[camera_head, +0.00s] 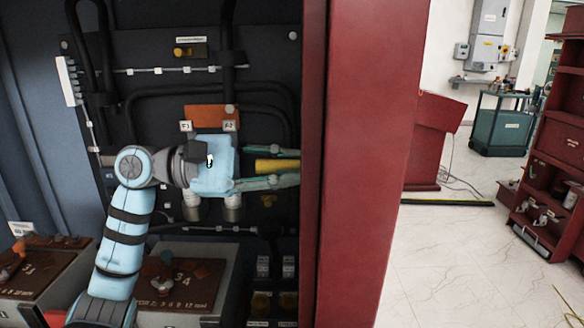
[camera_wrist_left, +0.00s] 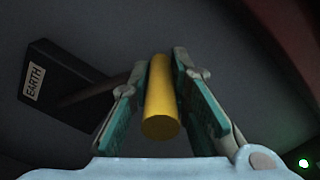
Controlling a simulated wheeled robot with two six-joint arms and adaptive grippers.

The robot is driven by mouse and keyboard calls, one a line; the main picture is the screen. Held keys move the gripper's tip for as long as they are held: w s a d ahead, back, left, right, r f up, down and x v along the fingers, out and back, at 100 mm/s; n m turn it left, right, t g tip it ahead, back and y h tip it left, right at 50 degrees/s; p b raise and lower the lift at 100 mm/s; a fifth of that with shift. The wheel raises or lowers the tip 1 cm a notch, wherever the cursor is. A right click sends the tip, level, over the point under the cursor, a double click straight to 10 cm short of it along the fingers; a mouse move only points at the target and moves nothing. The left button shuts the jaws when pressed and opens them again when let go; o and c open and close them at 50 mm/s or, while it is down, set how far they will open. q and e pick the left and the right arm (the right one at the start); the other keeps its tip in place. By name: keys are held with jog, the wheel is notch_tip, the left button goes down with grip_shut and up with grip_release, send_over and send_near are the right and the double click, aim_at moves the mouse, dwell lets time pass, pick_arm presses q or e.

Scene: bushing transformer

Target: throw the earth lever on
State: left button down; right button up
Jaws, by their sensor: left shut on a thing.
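The earth lever's yellow handle (camera_wrist_left: 162,105) lies between the two green-padded fingers of my left gripper (camera_wrist_left: 178,95) in the left wrist view. In the head view the yellow handle (camera_head: 277,166) shows between the fingers of my left gripper (camera_head: 285,172). The gripper is shut on it. In the left wrist view a dark block with an EARTH label (camera_wrist_left: 35,83) is on the panel to the left, and a dark shaft runs from it toward the handle. In the head view the block is not clearly visible behind my gripper. My right gripper is not in view.
A red cabinet post (camera_head: 358,160) stands just right of my left gripper. Black cables (camera_head: 180,91) run over the dark panel. Boxes (camera_head: 185,283) with terminals sit below my arm. The pale floor (camera_head: 470,250) to the right is mostly open.

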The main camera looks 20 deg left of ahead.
pick_arm(q)
jog(key=shift+f, duration=0.2)
jog(key=c, duration=1.5)
grip_release()
jog(key=shift+r, duration=0.1)
jog(key=v, duration=1.2)
